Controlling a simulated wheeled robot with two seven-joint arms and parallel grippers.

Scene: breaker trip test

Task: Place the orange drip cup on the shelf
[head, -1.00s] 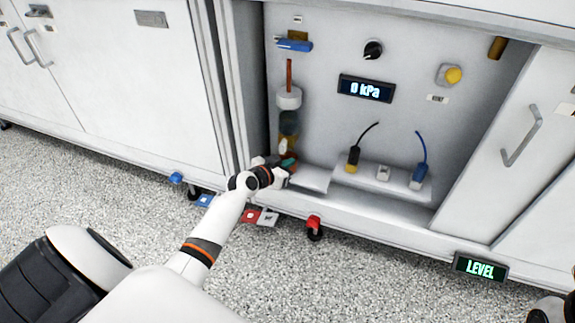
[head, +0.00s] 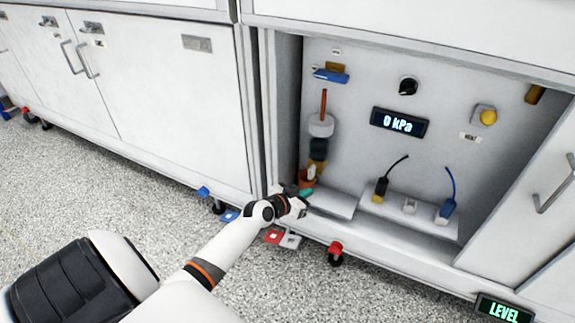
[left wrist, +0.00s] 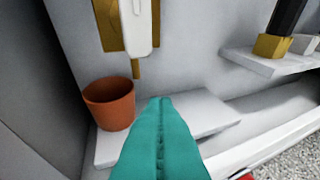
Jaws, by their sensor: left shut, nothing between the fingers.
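The orange drip cup (head: 308,179) stands upright at the left end of the small low white shelf (head: 333,204), under a column-like fitting. In the left wrist view the cup (left wrist: 108,104) is left of my fingers, apparently resting on the shelf (left wrist: 200,115). My left gripper (head: 305,192) is just in front of the cup and to its right. Its teal fingers (left wrist: 160,101) are shut together with nothing between them, apart from the cup. They hide part of the shelf. My right gripper is out of view.
A white and yellow fitting (left wrist: 137,25) with a short spout hangs above the cup. A second shelf (head: 408,215) to the right holds a yellow-tipped probe (head: 380,190) and a blue one (head: 446,210). The cabinet's side wall (head: 287,110) is close on the left.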

